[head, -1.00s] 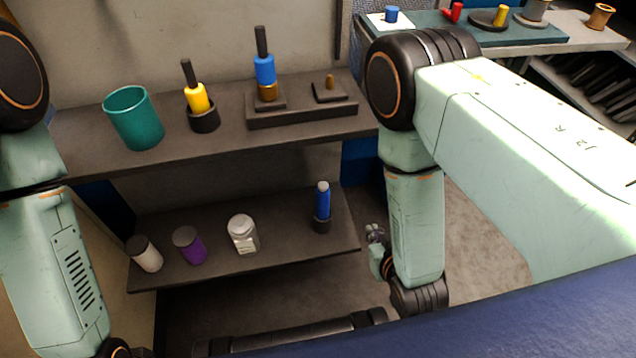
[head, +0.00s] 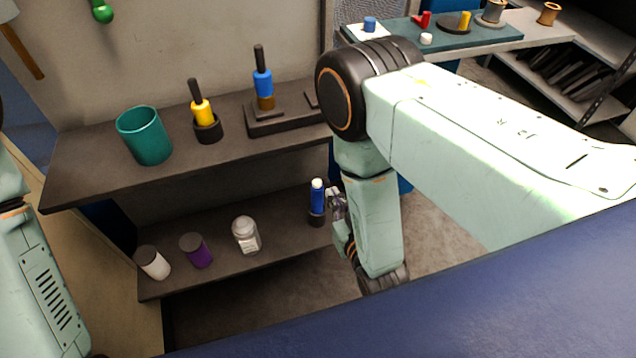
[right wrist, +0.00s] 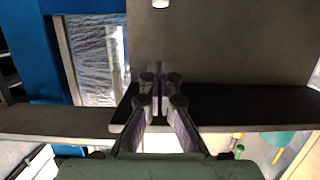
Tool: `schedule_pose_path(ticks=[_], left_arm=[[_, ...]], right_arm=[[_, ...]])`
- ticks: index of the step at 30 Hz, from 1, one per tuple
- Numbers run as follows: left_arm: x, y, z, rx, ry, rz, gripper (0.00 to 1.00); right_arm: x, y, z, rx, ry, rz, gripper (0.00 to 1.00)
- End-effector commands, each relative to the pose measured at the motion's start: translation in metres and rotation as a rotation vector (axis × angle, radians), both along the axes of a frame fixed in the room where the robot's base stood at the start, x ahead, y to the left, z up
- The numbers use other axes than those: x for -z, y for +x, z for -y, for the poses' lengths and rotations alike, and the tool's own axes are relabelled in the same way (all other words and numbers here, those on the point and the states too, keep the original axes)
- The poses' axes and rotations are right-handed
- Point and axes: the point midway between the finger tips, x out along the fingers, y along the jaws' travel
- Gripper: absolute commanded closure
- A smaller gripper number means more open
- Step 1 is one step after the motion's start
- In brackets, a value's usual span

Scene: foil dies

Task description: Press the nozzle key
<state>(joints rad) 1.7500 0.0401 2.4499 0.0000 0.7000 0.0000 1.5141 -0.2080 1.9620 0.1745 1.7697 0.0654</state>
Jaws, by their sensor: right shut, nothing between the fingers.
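I cannot make out which thing is the nozzle key. On the lower shelf (head: 280,243) in the head view, a blue, white-topped cylinder (head: 317,198) stands upright in a dark holder. My right gripper (head: 337,205) is small in that view, just right of this cylinder; I cannot tell if they touch. In the right wrist view its fingers (right wrist: 160,78) are together and empty, in front of a dark shelf edge (right wrist: 230,98). On the upper shelf, a blue-handled die (head: 263,84) stands on a dark block, and a yellow-handled die (head: 202,113) stands in a round holder. My left gripper is out of view.
A teal cup (head: 145,137) stands on the upper shelf (head: 85,172). A white jar (head: 245,234), a purple jar (head: 196,251) and a pale jar (head: 152,262) occupy the lower shelf. My right arm covers the upper shelf's right end. A side table (head: 480,40) holds small parts.

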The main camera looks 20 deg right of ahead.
Motion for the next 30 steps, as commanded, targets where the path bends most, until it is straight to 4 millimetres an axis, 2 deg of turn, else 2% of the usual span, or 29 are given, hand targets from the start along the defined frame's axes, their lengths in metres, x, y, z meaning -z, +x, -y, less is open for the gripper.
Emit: schedule_pose_path(ticks=[5, 8, 22, 25, 30], left_arm=[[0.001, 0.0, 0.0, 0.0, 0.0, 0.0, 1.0], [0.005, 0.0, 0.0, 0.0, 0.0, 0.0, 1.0], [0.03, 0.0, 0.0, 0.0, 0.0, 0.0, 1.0], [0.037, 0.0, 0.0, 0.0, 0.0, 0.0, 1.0], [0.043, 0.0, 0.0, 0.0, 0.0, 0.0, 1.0]], right_arm=[[0.001, 0.004, 0.0, 0.001, 0.0, 0.0, 1.0], [0.004, 0.014, 0.0, 0.001, 0.0, 0.002, 1.0], [0.026, 0.096, -0.006, 0.001, 0.0, 0.003, 1.0], [0.044, 0.095, -0.006, 0.0, 0.001, -0.005, 1.0], [0.06, 0.095, -0.006, 0.0, 0.001, -0.003, 1.0]])
